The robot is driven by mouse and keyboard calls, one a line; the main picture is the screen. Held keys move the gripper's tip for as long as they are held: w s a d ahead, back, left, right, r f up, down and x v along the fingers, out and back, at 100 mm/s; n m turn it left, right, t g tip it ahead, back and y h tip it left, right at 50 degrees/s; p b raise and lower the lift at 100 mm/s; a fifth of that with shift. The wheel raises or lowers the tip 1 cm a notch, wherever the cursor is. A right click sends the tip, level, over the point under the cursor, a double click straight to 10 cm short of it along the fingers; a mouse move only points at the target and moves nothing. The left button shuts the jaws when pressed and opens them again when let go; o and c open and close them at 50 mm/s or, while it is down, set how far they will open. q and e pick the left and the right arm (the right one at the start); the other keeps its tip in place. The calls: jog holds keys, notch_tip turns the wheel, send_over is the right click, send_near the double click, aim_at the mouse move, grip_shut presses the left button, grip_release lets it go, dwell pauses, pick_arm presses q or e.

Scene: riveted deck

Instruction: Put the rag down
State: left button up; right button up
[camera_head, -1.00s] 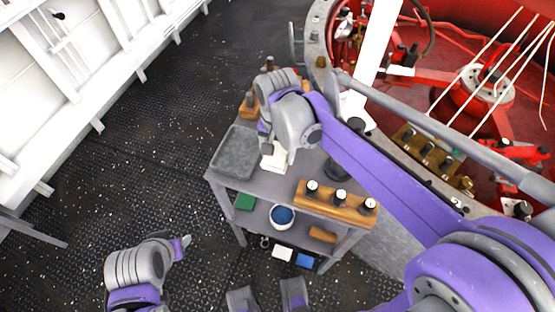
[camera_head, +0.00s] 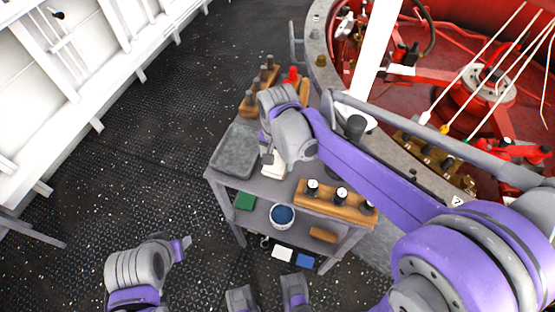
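A cream-white cloth, which looks like the rag (camera_head: 277,170), is on or just above the top of the grey cart (camera_head: 240,181), right of a grey tray (camera_head: 236,152). My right gripper (camera_head: 268,158) is over the cloth, pointing down, with its fingertips at or very near it. The wrist hides part of the cloth, so I cannot tell whether the fingers grip it or whether it rests fully on the cart. My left gripper (camera_head: 183,248) is low on the left, away from the cart, with no object visible at it; its opening is unclear.
A wooden block with black-topped gauges (camera_head: 338,204) sits at the cart's front right. Wooden racks with dark handles (camera_head: 254,100) stand at the back. The lower shelf holds a bucket (camera_head: 282,216) and a green item (camera_head: 244,202). A red-lined machine well lies right.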

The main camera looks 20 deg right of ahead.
aim_at(278, 161)
jog(key=shift+o, duration=1.2)
jog(key=shift+s+f, duration=0.2)
jog(key=shift+f, duration=0.15)
jog(key=shift+r, duration=0.35)
pick_arm(q)
jog(key=shift+w+r+p, duration=0.3)
jog(key=shift+r+p, duration=0.65)
jog(key=shift+p, duration=0.05)
pick_arm(e)
notch_tip(278, 161, up, 12)
jog(key=shift+w+r, duration=0.15)
pick_arm(q)
jog(key=shift+s, duration=0.1)
